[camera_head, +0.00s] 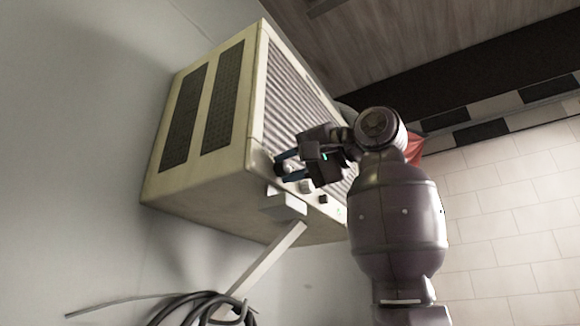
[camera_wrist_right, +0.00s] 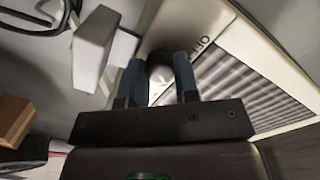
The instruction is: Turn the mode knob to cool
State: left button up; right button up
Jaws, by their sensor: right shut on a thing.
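The cream air conditioner (camera_head: 258,130) stands out from the wall with its ribbed front grille facing right. Small controls line the lower edge of its front. My right gripper (camera_head: 281,163) is at the near end of this row, its blue fingers pointing at the panel. In the right wrist view, my right gripper (camera_wrist_right: 159,62) has its fingers on both sides of a dark round knob (camera_wrist_right: 160,73) and is shut on it. The knob's pointer and mode labels cannot be read. My left gripper is not in view.
A pale control (camera_head: 306,186) and a dark one (camera_head: 323,199) sit farther along the panel. A white block (camera_head: 284,205) and a slanted white support (camera_head: 262,264) are below the unit. Coiled dark cable (camera_head: 195,308) lies at the bottom.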

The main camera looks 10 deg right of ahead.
jog(key=shift+m, duration=0.9)
jog(key=o, duration=0.9)
jog(key=shift+d, duration=0.1)
jog(key=b+v, duration=0.2)
jog(key=v, duration=0.8)
jog(key=shift+s+d, duration=0.25)
